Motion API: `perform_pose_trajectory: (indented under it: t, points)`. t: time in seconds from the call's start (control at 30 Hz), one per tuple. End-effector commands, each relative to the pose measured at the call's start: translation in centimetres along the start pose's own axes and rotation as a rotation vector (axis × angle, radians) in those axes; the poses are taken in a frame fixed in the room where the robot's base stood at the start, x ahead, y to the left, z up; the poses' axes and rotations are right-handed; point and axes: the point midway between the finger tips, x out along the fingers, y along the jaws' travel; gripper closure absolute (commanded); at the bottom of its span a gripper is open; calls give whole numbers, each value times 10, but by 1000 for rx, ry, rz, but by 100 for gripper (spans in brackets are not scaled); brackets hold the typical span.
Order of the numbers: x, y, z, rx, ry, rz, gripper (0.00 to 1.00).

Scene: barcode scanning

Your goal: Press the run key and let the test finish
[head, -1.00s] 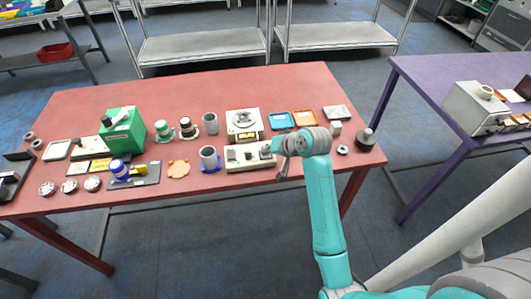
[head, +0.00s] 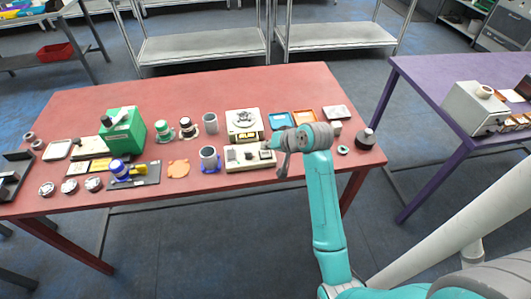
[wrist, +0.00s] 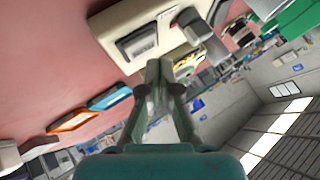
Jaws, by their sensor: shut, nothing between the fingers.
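A low cream box (head: 256,165) sits at the front edge of the red table, with dark raised parts on top. In the wrist view the cream box (wrist: 112,20) shows a grey rectangular key (wrist: 137,42) in a dark frame and a grey raised block (wrist: 190,22) beside it. I cannot read any label, so I cannot tell which part is the run key. My gripper (wrist: 157,66) is shut and empty, its tips close to the box's edge by the rectangular key. In the head view my gripper (head: 269,146) is over the box's right end; contact cannot be told.
A cream device with a round top (head: 243,122) stands behind the box. A blue tray (head: 281,120) and an orange tray (head: 303,118) lie behind my wrist. A grey cup in a blue holder (head: 209,157) stands left of the box. The table's back area is clear.

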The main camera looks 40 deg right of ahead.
Motion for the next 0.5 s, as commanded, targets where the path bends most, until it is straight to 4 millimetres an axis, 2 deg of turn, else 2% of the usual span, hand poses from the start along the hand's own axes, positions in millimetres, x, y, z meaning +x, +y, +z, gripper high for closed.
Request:
perform_pose_trajectory:
  t: [0.5]
  points:
    - [-26,-19,-20,-1,1,-1,100]
